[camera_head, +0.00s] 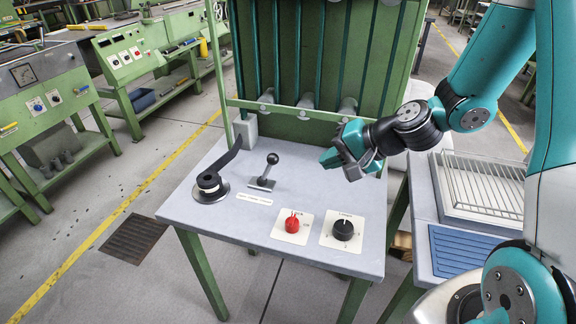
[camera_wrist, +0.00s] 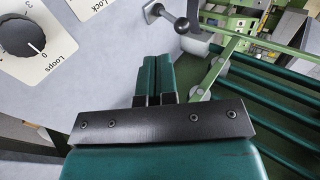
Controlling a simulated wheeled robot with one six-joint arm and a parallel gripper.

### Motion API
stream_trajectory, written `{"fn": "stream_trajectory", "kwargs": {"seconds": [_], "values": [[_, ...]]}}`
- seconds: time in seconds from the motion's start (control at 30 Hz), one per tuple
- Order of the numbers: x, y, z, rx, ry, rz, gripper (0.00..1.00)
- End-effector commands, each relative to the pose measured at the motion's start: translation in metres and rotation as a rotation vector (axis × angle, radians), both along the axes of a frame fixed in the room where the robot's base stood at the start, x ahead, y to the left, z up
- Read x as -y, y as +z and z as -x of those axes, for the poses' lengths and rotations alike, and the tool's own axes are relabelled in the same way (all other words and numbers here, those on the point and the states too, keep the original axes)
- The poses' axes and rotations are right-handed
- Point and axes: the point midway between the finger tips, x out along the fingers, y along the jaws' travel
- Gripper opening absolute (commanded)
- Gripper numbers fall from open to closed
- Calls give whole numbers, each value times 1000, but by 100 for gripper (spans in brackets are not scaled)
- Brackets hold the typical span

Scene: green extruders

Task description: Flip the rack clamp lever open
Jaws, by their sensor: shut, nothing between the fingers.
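A black lever (camera_head: 219,170) on a round base stands at the left of the grey tabletop (camera_head: 225,225) in the head view, its arm slanting up to the back right. A short lever with a black ball knob (camera_head: 272,159) stands to its right on a small plate; it also shows at the top of the wrist view (camera_wrist: 181,25). A small label lies between them, too small to read, so I cannot tell which is the rack clamp lever. My gripper (camera_head: 330,158) is shut and empty above the right back of the tabletop, apart from both levers. Its fingers also show in the wrist view (camera_wrist: 155,75).
A red knob (camera_head: 292,224) and a black dial (camera_head: 343,230) sit on white plates at the front. A green rack (camera_head: 300,112) with upright bars rises behind the tabletop. A tray with a wire grid (camera_head: 490,185) is at the right.

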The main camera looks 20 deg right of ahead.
Motion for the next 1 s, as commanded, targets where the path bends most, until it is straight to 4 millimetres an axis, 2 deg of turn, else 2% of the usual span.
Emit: {"fn": "stream_trajectory", "kwargs": {"seconds": [0.03,0.13,0.53,0.73,1.0], "values": [[10,-9,-4,-8,-57,-26,0],[21,-15,-10,-10,-120,-51,0],[21,-17,-12,-9,-129,-55,0],[7,-31,-25,-11,-124,-55,0],[-25,-66,-59,-10,-124,-55,0]]}}
